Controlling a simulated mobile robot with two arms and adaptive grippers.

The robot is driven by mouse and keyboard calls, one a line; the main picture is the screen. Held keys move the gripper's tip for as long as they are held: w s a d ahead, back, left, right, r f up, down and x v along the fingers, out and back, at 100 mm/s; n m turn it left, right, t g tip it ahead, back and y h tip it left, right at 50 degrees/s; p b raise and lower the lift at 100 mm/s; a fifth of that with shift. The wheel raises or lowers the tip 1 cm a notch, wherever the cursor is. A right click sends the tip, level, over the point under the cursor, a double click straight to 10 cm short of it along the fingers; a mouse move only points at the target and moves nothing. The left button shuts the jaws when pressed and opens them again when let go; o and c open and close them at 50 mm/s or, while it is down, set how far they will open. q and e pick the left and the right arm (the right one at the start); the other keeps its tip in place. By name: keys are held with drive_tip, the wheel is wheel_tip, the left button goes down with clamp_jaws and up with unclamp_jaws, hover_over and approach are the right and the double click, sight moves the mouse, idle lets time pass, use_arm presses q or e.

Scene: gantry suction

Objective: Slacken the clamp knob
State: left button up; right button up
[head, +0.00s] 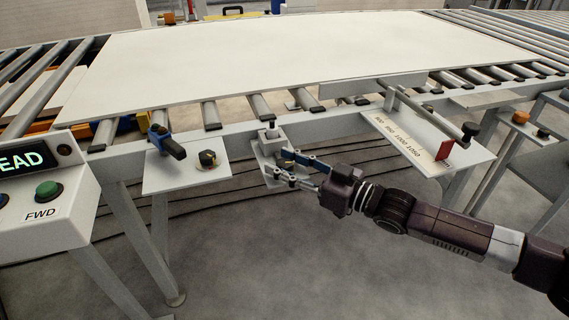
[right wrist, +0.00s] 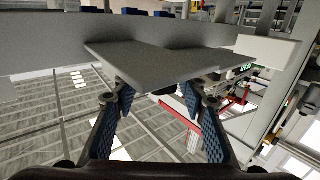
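A black knob (head: 470,130) sits at the front end of a rod above a white plate with a printed scale (head: 408,146), at the right. Another dark round knob (head: 207,158) sits on a small white shelf at the left; I cannot tell which is the clamp knob. My right gripper (head: 279,166) is open and empty between these two, by a grey bracket (head: 268,137) under the conveyor edge. In the right wrist view the two blue-padded fingers (right wrist: 158,101) stand apart below a grey plate (right wrist: 160,66). My left gripper is not in view.
A large white panel (head: 270,50) lies on the rollers. A control box (head: 45,200) with a green button is at far left. A red pointer (head: 444,149) stands on the scale plate. The floor in front is clear.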

drive_tip(key=shift+o, duration=0.2)
drive_tip(key=shift+s+d+f, duration=0.1)
drive_tip(key=shift+s+d, duration=0.1)
drive_tip(key=shift+d, duration=0.1)
drive_tip(key=v, duration=1.1)
drive_tip(key=shift+s+d, duration=0.1)
